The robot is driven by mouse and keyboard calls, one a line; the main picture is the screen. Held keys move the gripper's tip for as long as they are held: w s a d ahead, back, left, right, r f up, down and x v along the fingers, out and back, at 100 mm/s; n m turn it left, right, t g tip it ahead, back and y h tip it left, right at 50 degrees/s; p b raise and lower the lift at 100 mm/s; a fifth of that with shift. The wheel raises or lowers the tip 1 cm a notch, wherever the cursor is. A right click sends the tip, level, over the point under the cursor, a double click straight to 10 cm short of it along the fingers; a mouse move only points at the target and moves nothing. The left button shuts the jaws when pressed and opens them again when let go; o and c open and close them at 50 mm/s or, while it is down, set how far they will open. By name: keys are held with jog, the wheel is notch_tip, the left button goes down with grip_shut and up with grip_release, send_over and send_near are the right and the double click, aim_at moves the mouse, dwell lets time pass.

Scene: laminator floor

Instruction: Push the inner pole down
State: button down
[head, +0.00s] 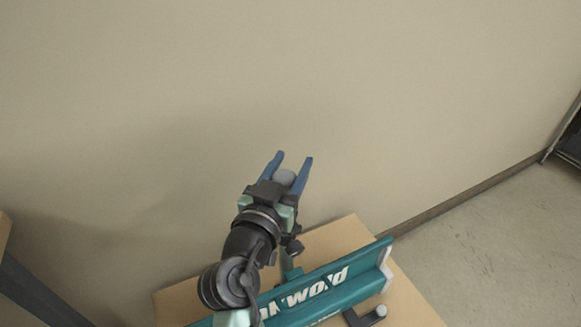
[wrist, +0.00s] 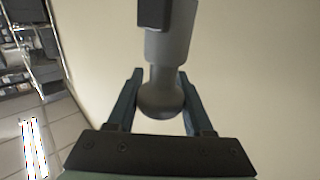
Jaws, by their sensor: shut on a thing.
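The inner pole (head: 285,177) shows in the head view as a grey rounded end between the blue fingers of my gripper (head: 293,160). In the wrist view the grey inner pole (wrist: 163,88) has a bulbous end and runs up the picture to a wider grey section and a black clamp (wrist: 153,14). My gripper (wrist: 160,80) is shut on the pole, one finger on each side near its rounded end. In the head view my arm hides most of the pole's lower length.
A teal device with white lettering (head: 335,293) stands on a tan tabletop (head: 412,305), close by a beige wall (head: 400,90). A black knob (head: 295,247) shows below my gripper. Open grey floor (head: 490,240) lies to the right.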

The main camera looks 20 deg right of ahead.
jog(key=shift+f+b, duration=2.3)
jog(key=shift+f, duration=0.65)
jog(key=shift+c, duration=1.5)
grip_release()
jog(key=v, duration=1.3)
